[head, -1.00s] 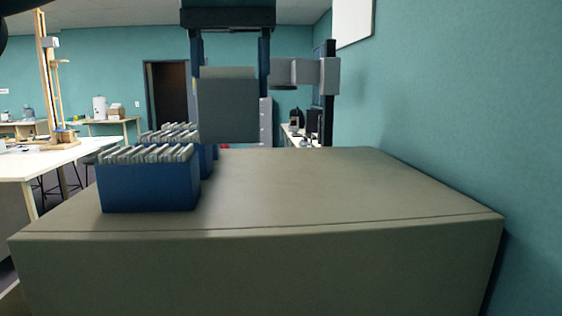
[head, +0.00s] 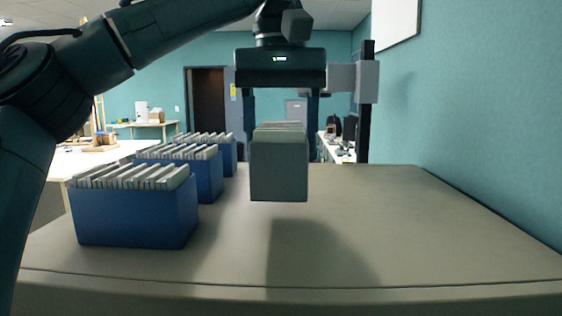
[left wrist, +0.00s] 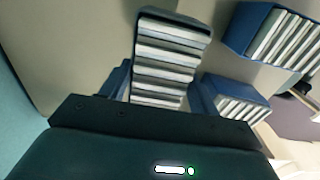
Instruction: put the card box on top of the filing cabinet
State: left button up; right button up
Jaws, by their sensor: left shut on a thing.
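The card box (head: 279,172) is a grey box with a row of pale cards in its top. My left gripper (head: 281,118) is shut on it and holds it upright, pointing down from above. The box hangs above the beige top of the filing cabinet (head: 400,230), apart from it, with a shadow on the surface below. In the left wrist view the card box (left wrist: 170,60) shows its cards from above, beyond the gripper body. The lower fingers are partly hidden. My right gripper is not in view.
Blue card boxes stand in a row along the cabinet top's left side: a near one (head: 135,215), a middle one (head: 208,175) and a far one (head: 228,155). The cabinet top right of them is clear. A teal wall (head: 470,130) runs along the right.

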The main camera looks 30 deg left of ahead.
aim_at(281, 162)
pick_arm(q)
jog(key=shift+f, duration=2.05)
jog(key=shift+f, duration=0.1)
jog(key=o, duration=1.2)
jog(key=shift+r, duration=3.85)
